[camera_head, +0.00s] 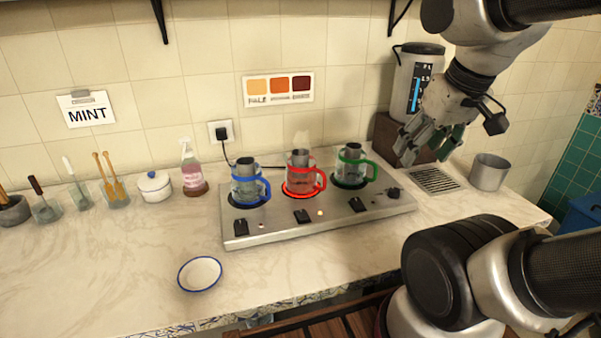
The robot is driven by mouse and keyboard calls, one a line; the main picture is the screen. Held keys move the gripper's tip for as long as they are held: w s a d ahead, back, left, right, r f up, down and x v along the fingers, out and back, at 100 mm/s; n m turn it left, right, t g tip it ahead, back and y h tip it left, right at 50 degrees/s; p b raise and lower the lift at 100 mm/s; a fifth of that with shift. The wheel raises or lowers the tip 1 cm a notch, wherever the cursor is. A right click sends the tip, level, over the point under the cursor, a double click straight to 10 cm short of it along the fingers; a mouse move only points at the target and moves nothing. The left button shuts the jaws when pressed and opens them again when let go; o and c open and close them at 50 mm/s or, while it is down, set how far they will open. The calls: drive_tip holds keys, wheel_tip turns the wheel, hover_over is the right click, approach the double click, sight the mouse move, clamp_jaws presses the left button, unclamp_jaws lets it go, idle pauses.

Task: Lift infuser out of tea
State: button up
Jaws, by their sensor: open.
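Three glass pots stand in a row on a steel hot plate unit (270,232). The blue-handled pot (246,187) is at left, the red-handled pot (298,181) in the middle and the green-handled pot (350,172) at right. Each has a grey metal cylinder in its mouth, perhaps an infuser (300,157). The red pot holds reddish liquid, sits on a glowing red ring and has faint steam above. The other two look clear. My gripper (420,150) is open and empty, raised right of the green pot, apart from it.
A tall water container (416,75) stands behind my gripper. A drain grille (436,180) and metal cup (489,172) are at right. An empty white bowl (200,274) lies front left. A spray bottle (192,170) and white lidded pot (154,187) stand left.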

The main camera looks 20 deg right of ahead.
drive_tip(key=shift+o, duration=0.5)
drive_tip(key=shift+f, duration=0.1)
drive_tip(key=m+g+y, duration=0.5)
drive_tip(key=m, duration=1.1)
approach(299, 162)
wheel_tip(299, 162, down, 6)
drive_tip(key=w+a, duration=0.1)
drive_tip(key=a, duration=0.1)
drive_tip(key=shift+w+a, duration=0.15)
drive_tip(key=shift+a, duration=0.05)
